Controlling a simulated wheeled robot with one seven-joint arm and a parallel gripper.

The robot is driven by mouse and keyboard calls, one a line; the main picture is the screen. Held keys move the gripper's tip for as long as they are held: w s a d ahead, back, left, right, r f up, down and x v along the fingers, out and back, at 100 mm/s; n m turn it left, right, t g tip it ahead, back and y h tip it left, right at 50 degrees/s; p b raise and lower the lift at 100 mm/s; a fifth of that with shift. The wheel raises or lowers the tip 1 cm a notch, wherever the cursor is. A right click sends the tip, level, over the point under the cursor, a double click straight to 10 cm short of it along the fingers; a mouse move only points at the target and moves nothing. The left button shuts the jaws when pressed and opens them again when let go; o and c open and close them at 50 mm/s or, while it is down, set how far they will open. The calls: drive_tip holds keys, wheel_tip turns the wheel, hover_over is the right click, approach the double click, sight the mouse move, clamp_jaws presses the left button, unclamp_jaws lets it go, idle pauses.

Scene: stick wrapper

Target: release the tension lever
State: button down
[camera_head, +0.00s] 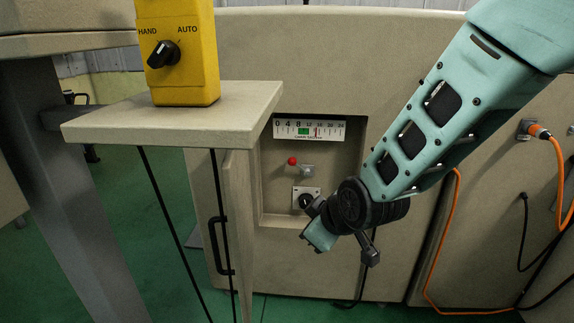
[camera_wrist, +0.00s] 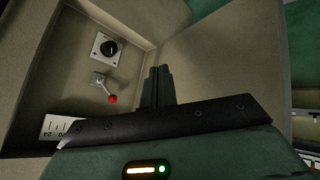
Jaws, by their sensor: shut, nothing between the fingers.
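The tension lever has a red knob (camera_head: 292,160) on a short grey arm and base plate, set in a recess in the beige cabinet. In the wrist view the red knob (camera_wrist: 113,99) is left of my gripper (camera_wrist: 158,72). The gripper's two dark fingers are together with nothing between them, apart from the lever. In the head view my wrist is low and right of the lever, and the fingertips are not clear there.
A black rotary switch (camera_head: 306,200) sits below the lever; it also shows in the wrist view (camera_wrist: 109,47). A scale (camera_head: 309,129) with a green zone is above. A yellow HAND/AUTO box (camera_head: 179,55) stands on a shelf (camera_head: 165,125) at left. An orange cable (camera_head: 440,230) hangs at right.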

sight(299, 167)
drive_tip(key=w+a+n+t+y, duration=0.1)
drive_tip(key=w+a+n+t, duration=0.1)
drive_tip(key=w, duration=0.3)
drive_tip(key=w+a+r+n+t+y, duration=0.1)
drive_tip(key=w+a+n+t, duration=0.1)
drive_tip(key=w+n+t, duration=0.2)
drive_tip(key=w+a+n+t+y+p, duration=0.1)
drive_tip(key=w+a+n+t, duration=0.1)
drive_tip(key=w+n, duration=0.3)
drive_tip(key=shift+w+a+r+t+y, duration=0.15)
drive_tip(key=shift+w+a+t+y, duration=0.25)
drive_tip(key=shift+w+t, duration=0.1)
drive_tip(key=w+b, duration=0.4)
drive_tip(key=w, duration=0.5)
drive_tip(key=shift+w+a, duration=0.2)
drive_tip(key=shift+a, duration=0.05)
